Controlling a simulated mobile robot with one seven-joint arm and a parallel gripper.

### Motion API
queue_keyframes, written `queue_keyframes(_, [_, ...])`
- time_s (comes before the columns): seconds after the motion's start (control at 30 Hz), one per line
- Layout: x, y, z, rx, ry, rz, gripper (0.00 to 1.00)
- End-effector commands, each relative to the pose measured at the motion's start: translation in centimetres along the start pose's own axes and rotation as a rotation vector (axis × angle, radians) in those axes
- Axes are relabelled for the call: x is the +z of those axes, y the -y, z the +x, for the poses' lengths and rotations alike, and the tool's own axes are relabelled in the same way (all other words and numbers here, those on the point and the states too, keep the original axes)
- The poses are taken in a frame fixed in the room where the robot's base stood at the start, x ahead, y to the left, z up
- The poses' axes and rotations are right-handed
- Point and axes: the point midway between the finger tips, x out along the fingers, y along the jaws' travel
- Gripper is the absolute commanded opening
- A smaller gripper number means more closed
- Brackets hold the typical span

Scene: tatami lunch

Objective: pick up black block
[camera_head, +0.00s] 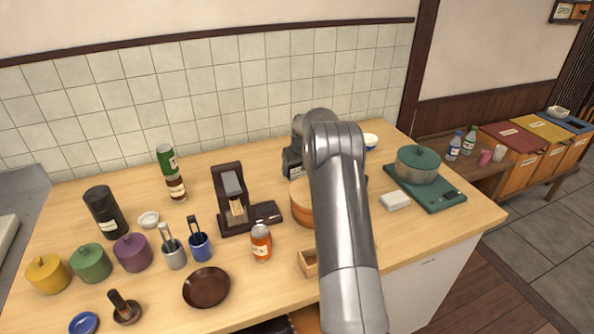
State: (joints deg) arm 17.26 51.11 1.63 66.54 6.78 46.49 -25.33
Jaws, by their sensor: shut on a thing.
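My arm rises through the middle of the view and bends at the top. No plain black block shows clearly. A small dark block-like item (452,195) lies on the green board (431,203) at the right.
An orange pot (301,203) is partly behind my arm. A teal pot (417,165) stands on the board. Bare counter shows at right front.

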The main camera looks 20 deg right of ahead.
Motion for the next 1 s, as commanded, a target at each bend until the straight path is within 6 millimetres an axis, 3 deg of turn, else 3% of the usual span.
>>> queue_keyframes(0.17, [0.0,0.0,0.0,0.0,0.0,0.0,0.5])
queue_keyframes(0.57, [-0.3,0.0,-0.9,0.0,-0.001,0.0,0.5])
queue_keyframes(0.77, [-1.3,0.0,-3.8,0.001,-0.004,0.0,0.5])
queue_keyframes(1.0, [1.7,-3.5,-8.2,0.002,-0.001,0.004,0.5])
